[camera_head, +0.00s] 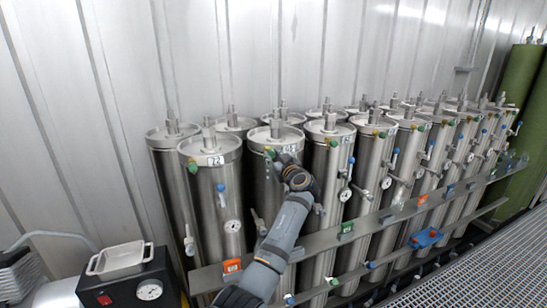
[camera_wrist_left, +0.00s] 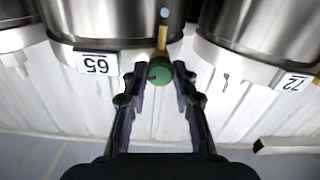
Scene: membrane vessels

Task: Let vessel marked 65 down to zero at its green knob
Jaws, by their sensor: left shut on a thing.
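The vessel marked 65 (camera_wrist_left: 90,22) is a steel cylinder, upside down in the left wrist view, with its white label (camera_wrist_left: 97,64) beside my gripper. Its green knob (camera_wrist_left: 160,73) sits at the end of a brass fitting by the rim. My left gripper (camera_wrist_left: 162,80) has its two dark fingers closed on the sides of this green knob. In the head view my left gripper (camera_head: 284,160) reaches the top front of the same vessel (camera_head: 260,190), and its fingertips are mostly hidden there. My right gripper is not in view.
A neighbouring vessel marked 72 (camera_head: 212,185) stands close on the left in the head view. Several more steel vessels with gauges and knobs run to the right behind a grey rail (camera_head: 385,215). A black box with a gauge (camera_head: 128,283) is at lower left.

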